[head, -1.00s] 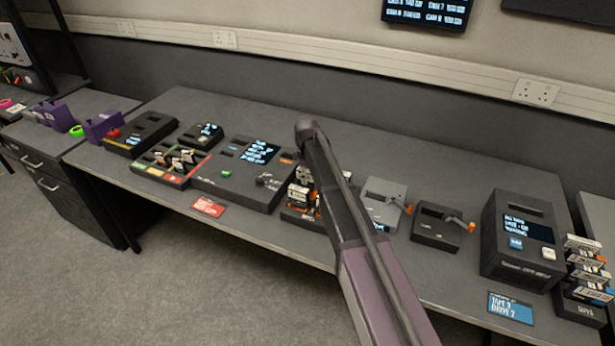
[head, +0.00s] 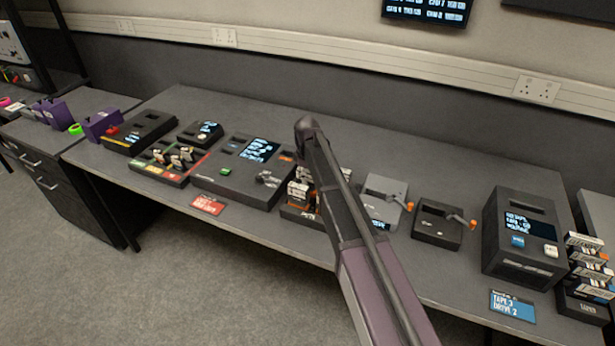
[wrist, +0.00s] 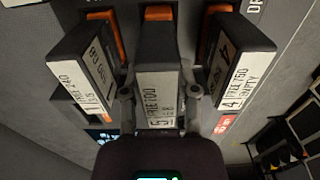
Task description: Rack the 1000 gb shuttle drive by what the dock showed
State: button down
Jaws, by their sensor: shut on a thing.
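In the wrist view my gripper (wrist: 160,95) is shut on a dark drive (wrist: 157,50) with an orange strip and a white label, only partly readable. A second drive (wrist: 82,65) stands to its left and a third drive (wrist: 238,62) to its right, its label reading roughly "4 FREE 150 EMPTY". I cannot tell whether the held drive is seated or lifted. In the head view the drive rack (head: 290,213) is partly behind my arm, which hides my gripper. The wide dark dock (head: 232,185) with a lit screen (head: 261,150) stands left of the rack; its text is too small to read.
A sorting tray (head: 160,176) with coloured strips and a red card (head: 208,205) lie to the left. Right of my arm are a grey unit (head: 384,190), a dark unit (head: 437,225) with orange levers, a tape drive (head: 520,262) and stacked tapes (head: 590,270). The bench front is mostly clear.

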jog(key=shift+f+b, duration=0.6)
dwell(0.7)
dwell(0.4)
jog(key=shift+c, duration=1.4)
grip_release()
jog(key=shift+o, duration=1.4)
jog(key=shift+r, duration=0.1)
jog(key=shift+r+p, duration=3.7)
jog(key=shift+p, duration=0.05)
